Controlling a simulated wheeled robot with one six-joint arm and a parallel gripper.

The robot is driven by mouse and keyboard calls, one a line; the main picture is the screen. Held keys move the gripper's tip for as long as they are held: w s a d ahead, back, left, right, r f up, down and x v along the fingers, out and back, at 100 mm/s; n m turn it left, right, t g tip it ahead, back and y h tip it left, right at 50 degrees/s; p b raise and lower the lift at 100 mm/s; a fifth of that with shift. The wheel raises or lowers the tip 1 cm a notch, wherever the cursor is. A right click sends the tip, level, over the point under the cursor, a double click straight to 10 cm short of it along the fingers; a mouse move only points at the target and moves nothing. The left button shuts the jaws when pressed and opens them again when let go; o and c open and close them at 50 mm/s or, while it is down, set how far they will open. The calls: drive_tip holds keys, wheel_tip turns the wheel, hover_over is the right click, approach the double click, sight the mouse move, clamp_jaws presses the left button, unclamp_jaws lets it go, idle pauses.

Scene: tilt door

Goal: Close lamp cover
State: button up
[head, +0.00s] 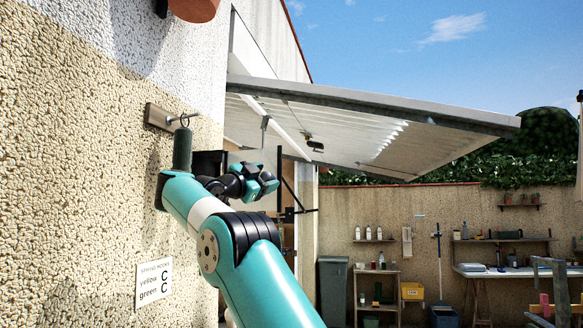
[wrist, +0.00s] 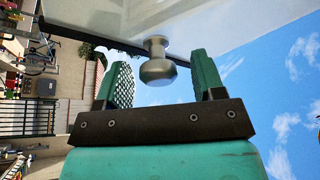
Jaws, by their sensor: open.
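No lamp cover is visible in either view. A large pale tilt door (head: 370,120) stands tilted open, jutting out from the building at the upper right of the head view. In the wrist view, a white panel (wrist: 215,22) with a dark edge carries a metal knob (wrist: 157,70). My gripper (wrist: 160,62) is open, with one teal finger on each side of the knob in the picture. I cannot tell whether the fingers touch it. In the head view my gripper (head: 262,180) appears below the door's wall end; the knob is not distinguishable there.
A rough stucco wall (head: 70,150) runs close along the left. A wall bracket with a hook (head: 168,118) sits near my arm, and a terracotta pot (head: 194,8) hangs above. A grey bin (head: 332,290), shelves and a workbench (head: 515,270) stand at the back.

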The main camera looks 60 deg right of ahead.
drive_tip(key=shift+d, duration=0.4)
clamp_jaws()
drive_tip(key=shift+s+d, duration=0.1)
drive_tip(key=shift+d, duration=0.05)
